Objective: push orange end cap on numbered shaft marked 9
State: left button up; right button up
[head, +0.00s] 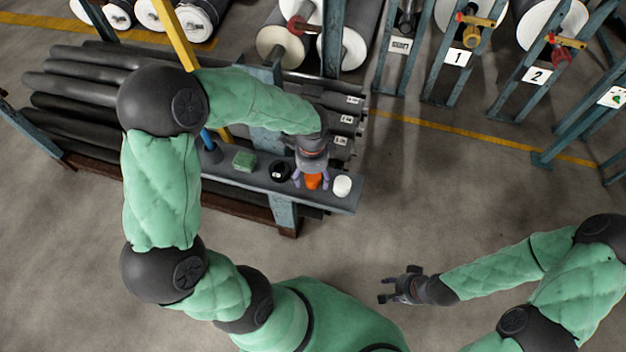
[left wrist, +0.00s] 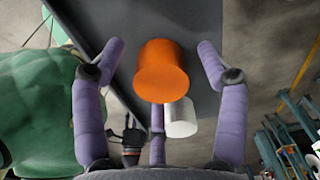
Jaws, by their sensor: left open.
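The orange end cap (head: 313,182) stands on a grey shelf (head: 232,176) in front of the shaft rack. My left gripper (head: 311,178) is over it, with purple fingers open on either side. In the left wrist view the orange cap (left wrist: 161,72) lies between the spread fingers of my left gripper (left wrist: 161,48), with gaps at both sides. Dark shafts (head: 340,118) with small white labels stick out behind the shelf; I cannot read the numbers. My right gripper (head: 384,290) is open and empty above the floor, away from the shelf.
A white cap (head: 342,186) stands right of the orange one, and a black ring-like cap (head: 280,171) stands left. A green block (head: 244,161) lies further left. Blue stands numbered 1 (head: 458,58) and 2 (head: 536,75) hold rolls at the back right. Mid-floor is clear.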

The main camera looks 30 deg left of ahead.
pick_arm(q)
jog(key=c, duration=1.1)
jog(key=shift+o, duration=0.2)
